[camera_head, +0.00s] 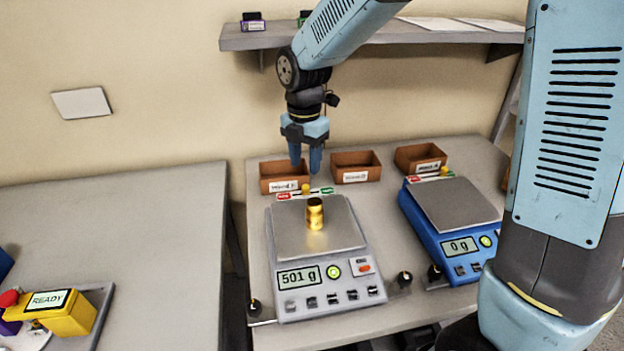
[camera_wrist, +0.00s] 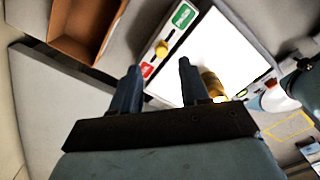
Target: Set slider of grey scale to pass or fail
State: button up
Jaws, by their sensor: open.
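The grey scale (camera_head: 372,299) stands on the table with a brass weight (camera_head: 315,214) upright on its plate; its display reads 501 g. Behind the plate is a slider strip with a red label (camera_head: 283,196) at the left and a green label (camera_head: 326,190) at the right. The yellow slider knob (camera_head: 306,188) sits between them, near the middle. In the wrist view, the knob (camera_wrist: 162,48) is between the green label (camera_wrist: 183,15) and the red label (camera_wrist: 147,70). My gripper (camera_head: 306,170) points down above the strip, open and empty, apart from the knob.
A blue scale (camera_head: 430,225) reading 0 g stands to the right, with its own slider strip. Several brown bins (camera_head: 355,161) line the table's back, close behind the strip. A shelf (camera_head: 260,40) hangs above. The left table holds a yellow device reading READY (camera_head: 70,318).

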aim_at(306, 185)
jog(key=shift+f, duration=3)
jog(key=shift+c, duration=0.3)
grip_shut()
